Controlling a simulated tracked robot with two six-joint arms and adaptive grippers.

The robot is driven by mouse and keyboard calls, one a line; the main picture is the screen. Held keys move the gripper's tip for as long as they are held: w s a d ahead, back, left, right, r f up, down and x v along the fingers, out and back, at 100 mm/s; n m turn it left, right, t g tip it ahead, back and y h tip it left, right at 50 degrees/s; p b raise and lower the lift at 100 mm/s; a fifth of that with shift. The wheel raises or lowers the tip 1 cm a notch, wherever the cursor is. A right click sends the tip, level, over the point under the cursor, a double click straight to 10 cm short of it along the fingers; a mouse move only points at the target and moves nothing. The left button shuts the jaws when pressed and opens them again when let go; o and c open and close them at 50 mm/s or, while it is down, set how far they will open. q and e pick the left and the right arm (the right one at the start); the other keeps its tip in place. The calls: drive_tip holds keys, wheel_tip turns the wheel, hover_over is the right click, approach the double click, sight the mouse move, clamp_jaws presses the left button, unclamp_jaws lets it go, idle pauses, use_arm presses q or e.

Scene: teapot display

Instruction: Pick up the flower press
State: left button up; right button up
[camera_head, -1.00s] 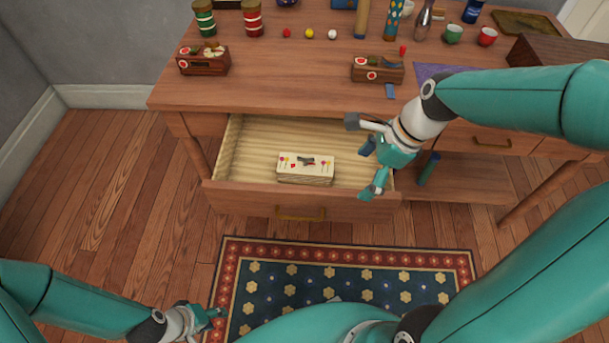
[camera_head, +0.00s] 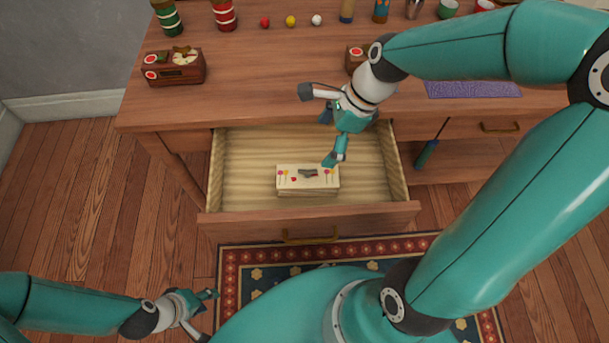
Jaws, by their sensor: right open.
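The flower press (camera_head: 307,180) is a small cream block with flower pictures and a dark fitting on top. It lies flat in the open drawer (camera_head: 240,166), near the drawer's front. My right gripper (camera_head: 320,126) is open and empty, above the drawer and behind the press. Its lower finger overlaps the press's back right corner in this view; I cannot tell if they touch. My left gripper (camera_head: 212,314) is low at the bottom left, over the floor beside the rug, away from the drawer.
The desk top (camera_head: 262,70) holds wooden boxes, striped jars, small balls and cups. A wooden box (camera_head: 174,67) stands at its left. A screwdriver-like tool (camera_head: 427,153) shows right of the drawer. A patterned rug (camera_head: 229,284) lies in front. The drawer's left part is clear.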

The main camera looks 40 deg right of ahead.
sight(309, 169)
drive_tip(key=x, duration=0.3)
drive_tip(key=b+x, duration=0.1)
drive_tip(key=x, duration=0.2)
drive_tip(key=b+x, duration=0.1)
drive_tip(key=x, duration=0.2)
drive_tip(key=shift+s+d+f, duration=0.15)
drive_tip(key=shift+d+f, duration=0.05)
drive_tip(key=shift+f, duration=0.2)
drive_tip(key=shift+b+x, duration=1.1)
drive_tip(key=shift+x, duration=1.5)
drive_tip(key=shift+s, duration=0.15)
drive_tip(key=shift+c, duration=0.3)
drive_tip(key=shift+d, duration=0.1)
drive_tip(key=c, duration=1.5)
drive_tip(key=shift+o, duration=0.2)
drive_tip(key=shift+r, duration=0.1)
